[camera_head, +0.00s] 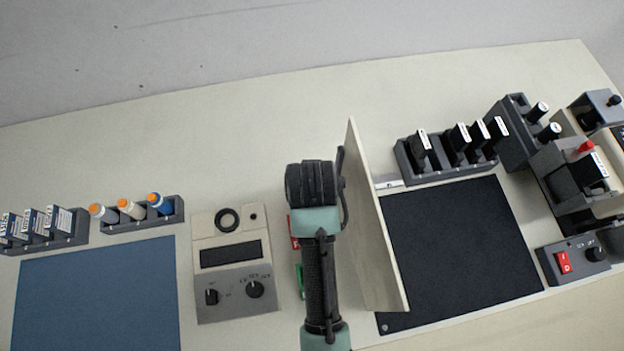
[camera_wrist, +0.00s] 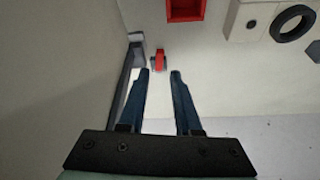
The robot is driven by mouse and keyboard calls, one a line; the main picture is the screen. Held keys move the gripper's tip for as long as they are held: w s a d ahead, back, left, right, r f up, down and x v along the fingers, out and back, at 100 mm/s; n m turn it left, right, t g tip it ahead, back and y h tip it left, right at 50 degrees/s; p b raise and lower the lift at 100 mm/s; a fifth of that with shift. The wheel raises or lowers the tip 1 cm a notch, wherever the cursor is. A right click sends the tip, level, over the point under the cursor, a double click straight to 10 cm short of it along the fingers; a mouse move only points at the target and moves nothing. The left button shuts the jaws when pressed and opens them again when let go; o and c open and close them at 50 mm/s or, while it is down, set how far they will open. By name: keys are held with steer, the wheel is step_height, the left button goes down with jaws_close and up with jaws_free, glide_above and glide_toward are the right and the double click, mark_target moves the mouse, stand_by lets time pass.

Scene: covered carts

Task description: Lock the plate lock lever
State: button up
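A small red piece (camera_wrist: 159,61) with blue-grey parts at its sides shows in the wrist view, just beyond my fingertips; it looks like the lever, but its position is unclear. My gripper (camera_wrist: 160,73) is open, with two dark blue fingers apart and nothing between them. The red piece lines up with the gap between the fingertips and seems apart from them. In the head view my arm hides my fingers and this spot. Another red-tipped part (camera_head: 585,147) stands on the grey device at the right in the head view.
An upright beige panel (camera_head: 368,225) stands close right of my arm. A beige instrument (camera_head: 232,222) with knobs is at its left. A red bin (camera_wrist: 186,9) lies beyond the red piece. Racks (camera_head: 447,170) and a black mat (camera_head: 460,250) are right of the panel. A blue mat (camera_head: 97,300) lies left.

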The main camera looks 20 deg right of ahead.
steer(key=x, duration=0.9)
steer(key=shift+w+r, duration=0.1)
jaws_close()
